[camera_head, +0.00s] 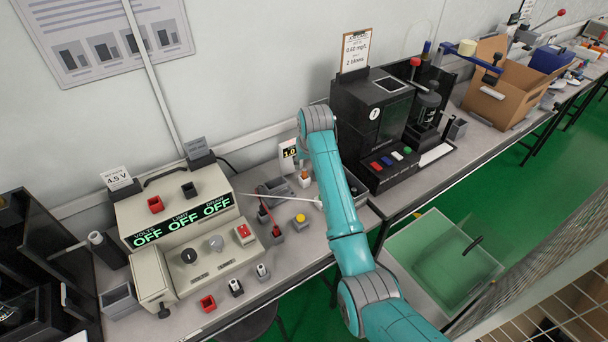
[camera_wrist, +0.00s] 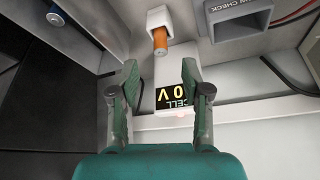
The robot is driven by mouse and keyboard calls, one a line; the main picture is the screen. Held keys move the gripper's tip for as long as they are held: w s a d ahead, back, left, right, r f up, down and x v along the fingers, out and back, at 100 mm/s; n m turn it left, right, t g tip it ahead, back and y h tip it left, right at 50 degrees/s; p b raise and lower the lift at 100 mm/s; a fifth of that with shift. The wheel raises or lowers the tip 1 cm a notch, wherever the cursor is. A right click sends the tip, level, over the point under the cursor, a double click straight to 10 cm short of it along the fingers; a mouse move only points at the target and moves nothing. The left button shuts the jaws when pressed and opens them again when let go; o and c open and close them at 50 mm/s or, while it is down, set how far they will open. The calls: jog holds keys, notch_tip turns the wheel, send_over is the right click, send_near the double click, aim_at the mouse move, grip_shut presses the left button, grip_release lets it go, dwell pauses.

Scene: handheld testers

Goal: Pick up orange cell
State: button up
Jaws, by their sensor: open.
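The orange cell (camera_wrist: 160,40) is upright in the middle of the wrist view, its upper end in a white holder (camera_wrist: 160,17) as pictured. In the head view a small orange cell (camera_head: 304,175) shows on the bench beside a small display card. My gripper (camera_wrist: 160,80) is open and empty, with one green finger on each side of the picture. The cell lies beyond the fingertips, roughly centred between them and apart from both. In the head view my arm hides the gripper.
A black display (camera_wrist: 174,95) with yellow characters lies between the fingers in the wrist view. A black machine (camera_head: 376,115) stands right of my arm; a beige power supply (camera_head: 180,215) stands left.

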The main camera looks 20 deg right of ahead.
aim_at(305, 169)
jog(key=shift+x, duration=3.1)
jog(key=shift+w, duration=0.1)
grip_shut()
